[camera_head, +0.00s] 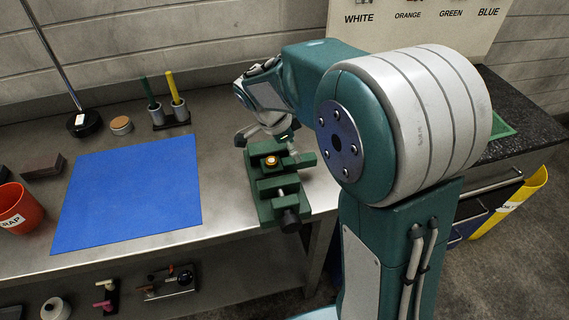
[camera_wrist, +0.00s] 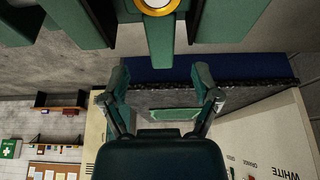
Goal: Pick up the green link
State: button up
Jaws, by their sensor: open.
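I cannot make out a green link in either view. The board (camera_head: 440,30) at the back right carries the labels WHITE, ORANGE, GREEN and BLUE; its top is cut off, and no part shows above GREEN. My gripper (camera_wrist: 161,82) is open and empty in the wrist view, its two fingers spread. In the head view it is over the far end of the green vise (camera_head: 265,187), partly hidden by my arm. A round brass-coloured piece (camera_head: 271,161) sits on the vise. It also shows at the top edge of the wrist view (camera_wrist: 157,5).
A blue mat (camera_head: 130,195) covers the bench's middle left. A red bin (camera_head: 18,215) stands at left. A holder (camera_head: 170,118) with green and yellow pens stands behind the mat. A green tray (camera_wrist: 170,114) lies on the dark counter (camera_head: 525,110). A yellow bin (camera_head: 515,200) stands right.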

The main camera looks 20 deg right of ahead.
jog(key=x, duration=0.5)
jog(key=shift+w+a+f, duration=0.1)
jog(key=shift+w+a, duration=0.05)
jog(key=shift+a, duration=0.15)
grip_shut()
